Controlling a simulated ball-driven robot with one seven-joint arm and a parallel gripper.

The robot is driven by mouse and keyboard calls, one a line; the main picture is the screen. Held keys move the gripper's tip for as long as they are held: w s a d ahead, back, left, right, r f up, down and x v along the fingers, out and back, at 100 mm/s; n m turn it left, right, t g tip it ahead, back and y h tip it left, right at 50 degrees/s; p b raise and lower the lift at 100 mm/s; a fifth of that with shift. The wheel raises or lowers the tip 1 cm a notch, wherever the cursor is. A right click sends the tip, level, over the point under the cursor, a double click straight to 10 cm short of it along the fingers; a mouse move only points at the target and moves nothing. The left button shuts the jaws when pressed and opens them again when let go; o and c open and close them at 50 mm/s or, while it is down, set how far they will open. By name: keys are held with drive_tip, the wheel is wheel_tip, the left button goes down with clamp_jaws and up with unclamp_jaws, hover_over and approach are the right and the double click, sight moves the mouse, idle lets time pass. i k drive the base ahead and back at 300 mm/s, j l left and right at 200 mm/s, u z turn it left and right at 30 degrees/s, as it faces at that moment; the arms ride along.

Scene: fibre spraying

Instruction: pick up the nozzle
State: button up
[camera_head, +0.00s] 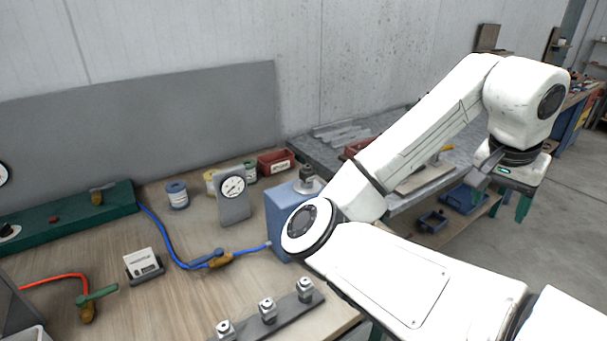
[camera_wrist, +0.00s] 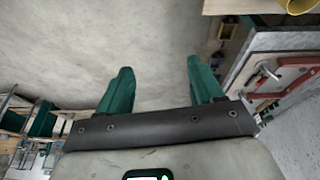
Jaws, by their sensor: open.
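Several small metal fittings that look like nozzles stand upright in a row on a dark grey strip (camera_head: 270,318) at the front of the wooden bench. They are a left nozzle (camera_head: 225,328), a middle nozzle (camera_head: 268,310) and a right nozzle (camera_head: 304,289). I cannot tell which one the task means. My gripper is at the far right in the head view, well away from the bench and pointing down. In the wrist view my gripper (camera_wrist: 160,66) has its two green fingers apart, with only bare floor between them. No nozzle shows in the wrist view.
A blue box (camera_head: 283,222) stands at the bench's right end, near my arm. A gauge (camera_head: 233,190), a blue hose (camera_head: 165,240), a card holder (camera_head: 144,264) and a green-handled valve (camera_head: 92,300) occupy the bench. A grey table (camera_head: 325,150) stands behind.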

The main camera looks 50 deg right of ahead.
sight(306, 173)
drive_tip(key=i, duration=1.45)
